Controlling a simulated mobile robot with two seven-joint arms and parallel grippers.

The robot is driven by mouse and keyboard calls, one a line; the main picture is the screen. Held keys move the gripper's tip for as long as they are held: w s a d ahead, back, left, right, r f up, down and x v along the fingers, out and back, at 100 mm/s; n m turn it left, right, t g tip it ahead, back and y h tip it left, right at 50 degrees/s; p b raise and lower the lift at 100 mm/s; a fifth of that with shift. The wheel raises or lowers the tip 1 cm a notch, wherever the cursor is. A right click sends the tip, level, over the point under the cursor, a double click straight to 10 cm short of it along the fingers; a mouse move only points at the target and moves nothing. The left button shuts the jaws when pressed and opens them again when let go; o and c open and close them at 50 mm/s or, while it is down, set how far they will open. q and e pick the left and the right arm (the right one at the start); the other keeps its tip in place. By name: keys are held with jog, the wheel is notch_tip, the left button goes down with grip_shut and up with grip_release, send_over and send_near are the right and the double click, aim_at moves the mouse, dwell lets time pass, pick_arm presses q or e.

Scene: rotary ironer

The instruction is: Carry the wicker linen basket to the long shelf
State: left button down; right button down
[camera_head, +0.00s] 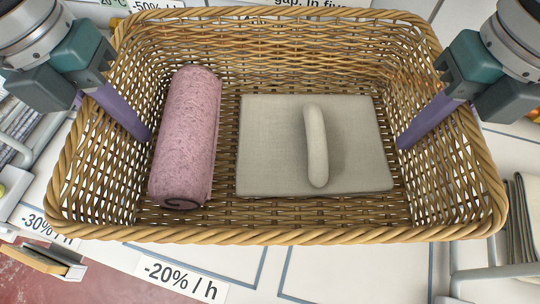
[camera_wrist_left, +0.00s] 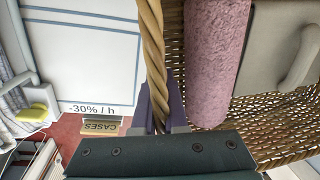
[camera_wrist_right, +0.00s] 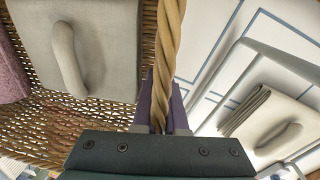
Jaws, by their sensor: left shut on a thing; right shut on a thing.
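The wicker linen basket (camera_head: 275,236) fills the middle of the head view, seen from above, its rim looking about level. Inside lie a rolled pink towel (camera_head: 186,135) on the left and a flat grey-beige pad with a raised handle (camera_head: 270,150) on the right. My left gripper (camera_head: 118,108) is shut on the basket's left rim, with a purple finger inside the wall. The twisted rim also runs between its fingers in the left wrist view (camera_wrist_left: 152,60). My right gripper (camera_head: 430,115) is shut on the right rim, which also shows in the right wrist view (camera_wrist_right: 168,50).
Below is a pale surface with blue outlines (camera_head: 350,272) and labels such as "-20% / h" (camera_head: 180,278). A reddish floor (camera_head: 30,280) shows at lower left. A metal-railed rack with folded grey cloth (camera_head: 520,220) stands at the right. A "CASES" sign (camera_wrist_left: 101,127) shows in the left wrist view.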

aim_at(142, 146)
pick_arm(q)
jog(key=shift+s, duration=0.1)
jog(key=shift+f, duration=0.15)
pick_arm(e)
jog(key=shift+f, duration=0.15)
